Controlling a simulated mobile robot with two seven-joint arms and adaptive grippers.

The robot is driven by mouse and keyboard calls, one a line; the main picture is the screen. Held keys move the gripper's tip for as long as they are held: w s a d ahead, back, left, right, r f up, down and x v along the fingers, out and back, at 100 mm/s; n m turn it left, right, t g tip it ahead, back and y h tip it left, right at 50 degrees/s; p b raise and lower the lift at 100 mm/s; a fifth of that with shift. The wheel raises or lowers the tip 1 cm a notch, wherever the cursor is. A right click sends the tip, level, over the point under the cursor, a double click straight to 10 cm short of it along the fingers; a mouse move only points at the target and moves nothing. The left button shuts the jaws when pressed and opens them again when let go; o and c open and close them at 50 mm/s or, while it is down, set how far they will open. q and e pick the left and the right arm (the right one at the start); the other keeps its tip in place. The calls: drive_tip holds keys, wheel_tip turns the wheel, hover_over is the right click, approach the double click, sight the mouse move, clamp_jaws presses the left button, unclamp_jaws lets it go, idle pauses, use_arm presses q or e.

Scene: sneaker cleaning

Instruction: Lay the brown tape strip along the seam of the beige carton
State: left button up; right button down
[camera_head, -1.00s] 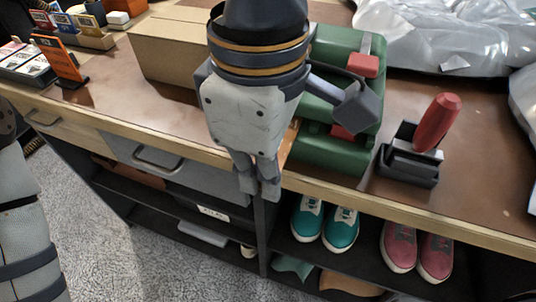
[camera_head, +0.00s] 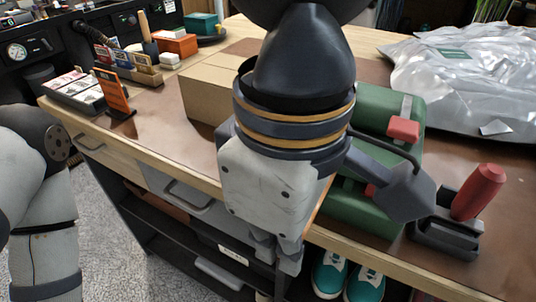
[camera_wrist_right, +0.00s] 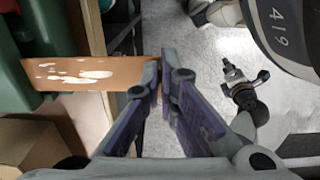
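The beige carton (camera_head: 205,93) lies on the brown worktop, partly hidden behind my right arm; a corner of a carton (camera_wrist_right: 28,145) shows at lower left in the wrist view. The brown tape strip (camera_wrist_right: 80,74), with pale glossy patches, runs from beside a green machine (camera_wrist_right: 12,60) to my right gripper (camera_wrist_right: 160,75). The fingers are closed on its end. In the head view the right gripper (camera_head: 278,258) points down at the worktop's front edge, and only a thin orange edge of the strip (camera_head: 321,203) shows. My left arm is at the left edge, its gripper out of view.
The green machine (camera_head: 365,205) and a red-handled tool in a black holder (camera_head: 447,236) stand right of my right arm. A silvery bag (camera_head: 465,80) lies behind. An orange sign (camera_head: 114,94) stands at left. Teal shoes (camera_head: 346,278) sit on the shelf below.

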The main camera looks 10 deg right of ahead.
drive_tip(key=shift+r, duration=3.1)
